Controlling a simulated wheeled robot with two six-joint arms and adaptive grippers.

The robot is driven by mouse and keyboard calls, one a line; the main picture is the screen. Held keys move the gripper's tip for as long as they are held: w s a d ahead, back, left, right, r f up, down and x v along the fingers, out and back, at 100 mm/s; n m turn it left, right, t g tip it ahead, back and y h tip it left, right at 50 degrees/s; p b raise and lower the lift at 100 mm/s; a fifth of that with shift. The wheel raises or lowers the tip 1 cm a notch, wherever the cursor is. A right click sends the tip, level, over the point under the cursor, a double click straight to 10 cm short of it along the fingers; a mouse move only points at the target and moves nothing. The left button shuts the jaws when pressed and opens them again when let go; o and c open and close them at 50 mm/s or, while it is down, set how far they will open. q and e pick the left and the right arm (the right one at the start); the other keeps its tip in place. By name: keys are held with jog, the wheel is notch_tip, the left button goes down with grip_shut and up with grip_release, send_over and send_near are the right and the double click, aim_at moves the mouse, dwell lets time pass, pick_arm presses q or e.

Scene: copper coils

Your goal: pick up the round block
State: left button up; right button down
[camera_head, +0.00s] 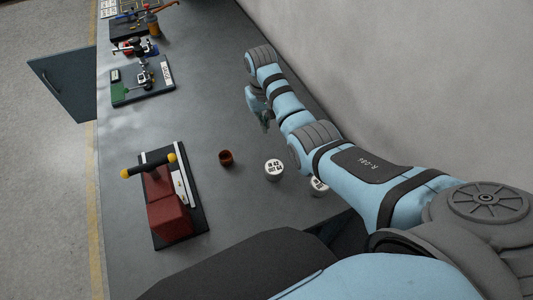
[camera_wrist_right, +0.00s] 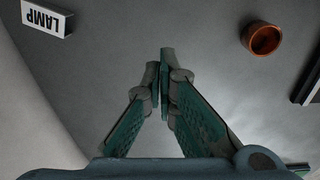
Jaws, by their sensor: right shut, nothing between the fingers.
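A round block (camera_head: 274,169) with a white, lettered top stands on the grey table in the head view. My left gripper is not in view.
A small copper-brown cup (camera_head: 226,157) stands left of the round block; it also shows in the wrist view (camera_wrist_right: 262,38). A block labelled LAMP (camera_wrist_right: 45,18) is at the wrist view's upper left. A red device (camera_head: 168,207) stands front left. A wall borders the right.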

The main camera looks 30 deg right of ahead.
aim_at(267, 159)
jog(key=shift+n+y, duration=0.3)
jog(key=shift+n, duration=0.1)
jog(key=f+b, duration=0.1)
jog(key=f, duration=0.2)
jog(key=f+b, duration=0.1)
jog(key=f, duration=0.2)
jog(key=a+f+b, duration=0.1)
jog(key=f, duration=0.2)
jog(key=shift+s+a, duration=0.1)
jog(key=shift+s, duration=0.3)
jog(key=s+p, duration=0.3)
jog(key=shift+s+a+r, duration=0.15)
jog(key=shift+a+r, duration=0.05)
jog(key=shift+r, duration=0.05)
jog(key=shift+s+d+f+p, duration=0.15)
jog(key=shift+s+p, duration=0.2)
jog(key=shift+s, duration=0.15)
jog(key=shift+f, duration=0.1)
jog(key=shift+w, duration=0.15)
